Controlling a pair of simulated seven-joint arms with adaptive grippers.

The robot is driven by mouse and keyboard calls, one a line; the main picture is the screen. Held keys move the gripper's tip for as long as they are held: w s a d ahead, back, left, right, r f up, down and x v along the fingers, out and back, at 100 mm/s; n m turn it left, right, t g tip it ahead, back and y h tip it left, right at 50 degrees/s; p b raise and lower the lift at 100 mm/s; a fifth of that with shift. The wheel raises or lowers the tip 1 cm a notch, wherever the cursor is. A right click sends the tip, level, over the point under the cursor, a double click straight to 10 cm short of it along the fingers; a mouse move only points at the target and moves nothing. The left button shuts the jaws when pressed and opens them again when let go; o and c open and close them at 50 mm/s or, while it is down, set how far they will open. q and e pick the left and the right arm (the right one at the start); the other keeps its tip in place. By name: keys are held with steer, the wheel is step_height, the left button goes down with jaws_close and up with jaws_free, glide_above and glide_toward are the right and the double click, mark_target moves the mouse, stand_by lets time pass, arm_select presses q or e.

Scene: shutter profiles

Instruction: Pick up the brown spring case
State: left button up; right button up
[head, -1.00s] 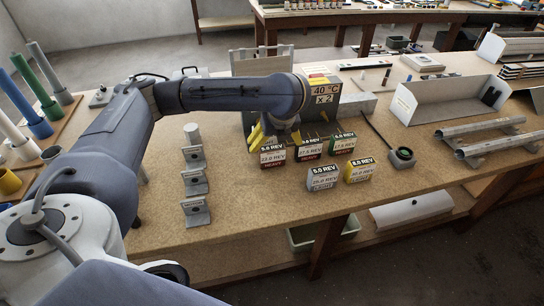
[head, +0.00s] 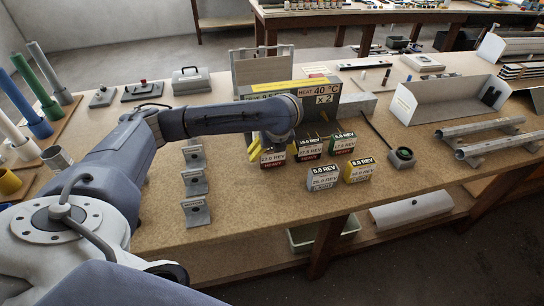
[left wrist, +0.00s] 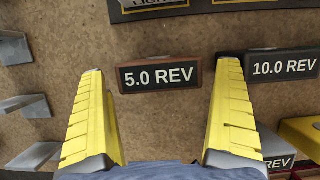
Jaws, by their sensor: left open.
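The brown spring case (head: 272,159) stands at the left end of the back row of cases on the bench, labelled 5.0 REV. In the left wrist view its top (left wrist: 160,75) lies between the two yellow fingers of my left gripper (left wrist: 163,80). In the head view the left gripper (head: 268,147) is over this case, pointing down, and partly covers it. The fingers are open, with a gap on both sides of the case in the wrist view. How far down they reach beside it I cannot tell. My right gripper is not in view.
A 10.0 REV case (head: 309,148) stands close to the right. A green case (head: 343,148), a grey case (head: 323,179) and a yellow case (head: 359,171) are nearby. A signed box (head: 335,100) stands behind. Metal brackets (head: 195,184) line up at the left.

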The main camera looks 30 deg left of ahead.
arm_select(q)
steer(key=shift+x, duration=1.25)
steer(key=c, duration=1.4)
